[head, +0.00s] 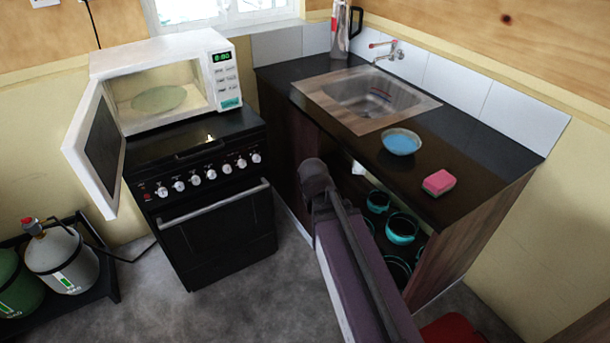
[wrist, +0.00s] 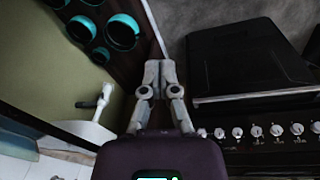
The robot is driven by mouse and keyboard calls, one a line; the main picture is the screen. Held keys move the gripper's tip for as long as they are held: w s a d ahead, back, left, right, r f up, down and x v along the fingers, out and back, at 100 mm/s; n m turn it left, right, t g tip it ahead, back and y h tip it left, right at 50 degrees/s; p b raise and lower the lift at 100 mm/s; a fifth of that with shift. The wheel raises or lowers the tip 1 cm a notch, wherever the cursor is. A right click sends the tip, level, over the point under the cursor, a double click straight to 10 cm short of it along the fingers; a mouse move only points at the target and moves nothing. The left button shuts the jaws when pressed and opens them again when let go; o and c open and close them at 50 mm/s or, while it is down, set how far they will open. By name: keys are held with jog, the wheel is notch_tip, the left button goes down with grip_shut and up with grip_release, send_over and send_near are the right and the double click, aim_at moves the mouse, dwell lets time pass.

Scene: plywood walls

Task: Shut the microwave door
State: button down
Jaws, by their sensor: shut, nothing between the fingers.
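The white microwave (head: 162,82) stands on top of the black stove at the left in the head view. Its door (head: 97,148) stands wide open, hinged at the left and swung out past the stove's left front edge. The lit cavity shows a round plate (head: 158,99). My gripper (wrist: 159,66) shows in the wrist view with its fingers together and empty, pointing down past the stove front. In the head view my arm reaches up from the bottom right, in front of the counter, well right of the microwave door; the fingers are hidden there.
The black stove (head: 205,219) has knobs and an oven handle along its front. The counter (head: 447,155) at right holds a sink (head: 368,96), a blue bowl (head: 401,142) and a pink sponge (head: 438,183). Gas cylinders (head: 62,260) stand at lower left. Floor before the stove is clear.

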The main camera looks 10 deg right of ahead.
jog(key=s, duration=0.2)
jog(key=s+a+g+y, duration=0.1)
jog(key=shift+s+a+f, duration=0.1)
jog(key=shift+s+a, duration=0.1)
jog(key=shift+s, duration=0.15)
